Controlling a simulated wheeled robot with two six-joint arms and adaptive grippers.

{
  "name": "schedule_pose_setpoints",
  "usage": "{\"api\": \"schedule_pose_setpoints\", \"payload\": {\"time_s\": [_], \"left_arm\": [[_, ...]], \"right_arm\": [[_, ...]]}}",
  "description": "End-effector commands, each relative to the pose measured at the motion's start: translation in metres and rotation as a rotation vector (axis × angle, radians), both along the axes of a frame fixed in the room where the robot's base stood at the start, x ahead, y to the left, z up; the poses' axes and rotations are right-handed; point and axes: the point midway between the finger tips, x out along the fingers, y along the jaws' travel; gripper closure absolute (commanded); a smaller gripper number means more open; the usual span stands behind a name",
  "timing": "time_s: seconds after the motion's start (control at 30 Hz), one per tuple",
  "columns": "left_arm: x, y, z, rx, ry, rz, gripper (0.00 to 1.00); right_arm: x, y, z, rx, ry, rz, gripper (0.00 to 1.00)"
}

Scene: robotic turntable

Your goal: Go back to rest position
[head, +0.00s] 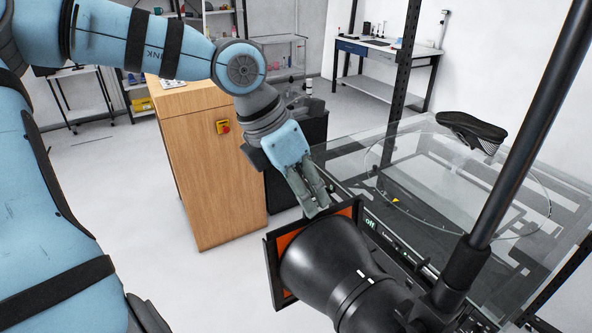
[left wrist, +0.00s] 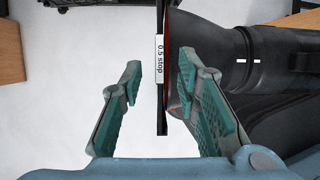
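My left gripper (head: 318,203) hangs down at the upper edge of a square black-framed plate (head: 269,262) with orange showing inside, in front of a large black lamp or lens housing (head: 325,262). In the left wrist view my left gripper (left wrist: 159,88) is open. The thin plate (left wrist: 161,100), seen edge-on and labelled "0.5 stop", stands between its fingers. A gap shows between the left finger and the plate. Whether the right finger touches it is unclear. My right gripper is in neither view.
A glass turntable (head: 440,185) stands at the right, with a dark shoe (head: 472,130) on it. A thick black pole (head: 530,120) crosses the right side. A wooden cabinet (head: 210,165) stands behind my left arm. Clear floor (head: 125,190) lies to the left.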

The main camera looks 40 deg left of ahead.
Motion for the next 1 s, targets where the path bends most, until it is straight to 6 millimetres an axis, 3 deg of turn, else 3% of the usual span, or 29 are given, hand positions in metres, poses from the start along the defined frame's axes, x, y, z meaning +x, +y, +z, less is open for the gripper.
{"api": "schedule_pose_setpoints", "payload": {"time_s": [0.1, 0.3, 0.67, 0.77, 0.87, 0.97, 1.0], "left_arm": [[-0.010, 0.007, 0.032, 0.000, -0.008, 0.002, 0.70], [-0.026, 0.018, 0.072, 0.002, -0.003, 0.001, 0.70], [-0.029, 0.019, 0.081, -0.001, -0.002, 0.001, 0.70], [-0.013, 0.015, 0.090, -0.034, -0.076, 0.020, 0.70], [0.025, 0.018, 0.128, -0.124, -0.258, 0.096, 0.70], [0.079, 0.050, 0.187, -0.378, -0.520, 0.241, 0.70], [0.100, 0.080, 0.205, -0.521, -0.621, 0.331, 0.70]], "right_arm": [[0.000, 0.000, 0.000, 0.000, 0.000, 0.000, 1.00], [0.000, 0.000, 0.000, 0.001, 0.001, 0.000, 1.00], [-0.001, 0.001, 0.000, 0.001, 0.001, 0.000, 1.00], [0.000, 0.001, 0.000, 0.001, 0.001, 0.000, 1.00], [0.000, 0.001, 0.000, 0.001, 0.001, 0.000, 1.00], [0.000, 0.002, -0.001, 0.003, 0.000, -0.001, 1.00], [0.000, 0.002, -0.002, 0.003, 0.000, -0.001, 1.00]]}}
